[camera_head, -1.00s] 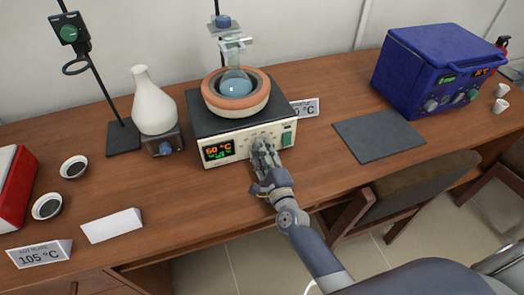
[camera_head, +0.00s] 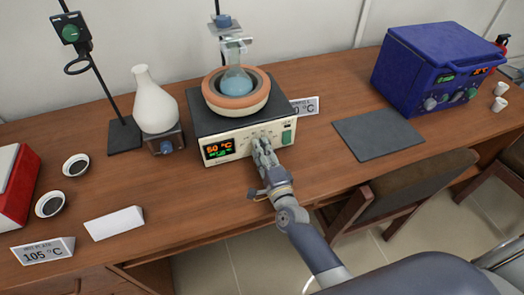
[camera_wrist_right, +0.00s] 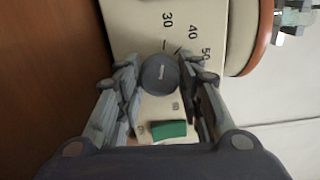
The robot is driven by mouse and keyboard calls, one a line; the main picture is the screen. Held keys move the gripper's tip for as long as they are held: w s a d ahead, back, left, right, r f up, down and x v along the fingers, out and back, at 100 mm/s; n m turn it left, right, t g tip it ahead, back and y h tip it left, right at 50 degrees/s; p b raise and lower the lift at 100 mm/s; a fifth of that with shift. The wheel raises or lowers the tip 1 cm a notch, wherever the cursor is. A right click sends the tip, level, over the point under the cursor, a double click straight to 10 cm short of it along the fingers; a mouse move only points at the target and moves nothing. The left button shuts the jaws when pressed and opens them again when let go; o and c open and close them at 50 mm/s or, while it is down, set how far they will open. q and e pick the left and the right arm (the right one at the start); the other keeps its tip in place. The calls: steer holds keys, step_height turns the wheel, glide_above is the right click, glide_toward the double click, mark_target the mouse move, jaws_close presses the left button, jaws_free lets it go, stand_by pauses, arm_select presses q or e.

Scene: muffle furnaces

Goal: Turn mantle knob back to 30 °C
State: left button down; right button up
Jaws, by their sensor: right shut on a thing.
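The heating mantle (camera_head: 205,123) stands on the wooden bench with an orange-rimmed bowl (camera_head: 212,100) and a round flask of blue liquid (camera_head: 237,82) in it. Its display (camera_head: 218,148) reads 60 °C in orange, with a smaller green line below. My right gripper (camera_head: 263,150) is at the front panel and hides the knob in the head view. In the right wrist view the grey round knob (camera_wrist_right: 160,74) sits between the two fingers of the right gripper (camera_wrist_right: 160,80), which are shut on it. Dial marks 30, 40 and 50 show beside the knob. My left gripper is not in view.
A green switch (camera_head: 287,137) is right of the knob. A white flask (camera_head: 153,103) on a small stirrer stands left of the mantle. A dark mat (camera_head: 378,137) and a blue furnace-like box (camera_head: 425,70) are to the right. A 105 °C card (camera_head: 42,252) stands front left.

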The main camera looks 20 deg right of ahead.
steer(key=o, duration=1.1)
steer(key=shift+c, duration=0.2)
steer(key=s, duration=1.2)
steer(key=shift+d, duration=0.2)
